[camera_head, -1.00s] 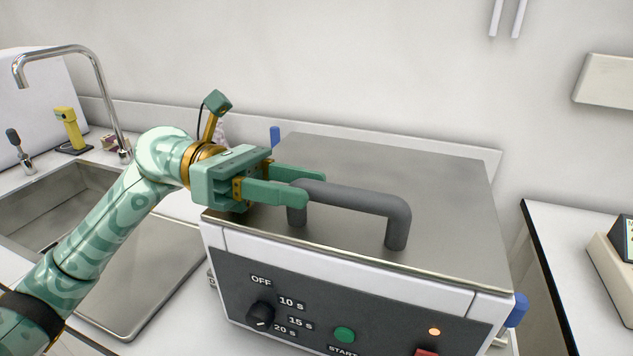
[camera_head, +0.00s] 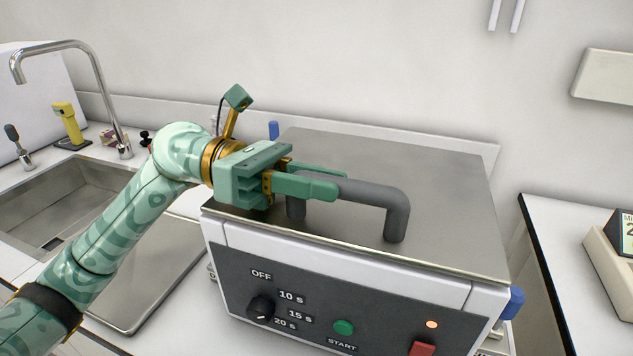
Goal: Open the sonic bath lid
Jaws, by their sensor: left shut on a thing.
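The sonic bath is a white box with a dark front panel (camera_head: 300,295) in the middle of the head view. Its flat metal lid (camera_head: 440,185) lies closed on top. A dark grey bar handle (camera_head: 375,194) stands on the lid near its front edge. My left gripper (camera_head: 338,182) comes in from the left and is shut on the left part of the handle, one finger in front of the bar and one behind. The near finger hides part of the handle's left end. My right gripper is not in view.
The panel has a dial (camera_head: 261,309), a green start button (camera_head: 344,327) and a red switch (camera_head: 422,348). A sink (camera_head: 60,205) with a tall tap (camera_head: 95,75) is at the left. A gap separates the bath from the right counter (camera_head: 570,235). A wall stands behind.

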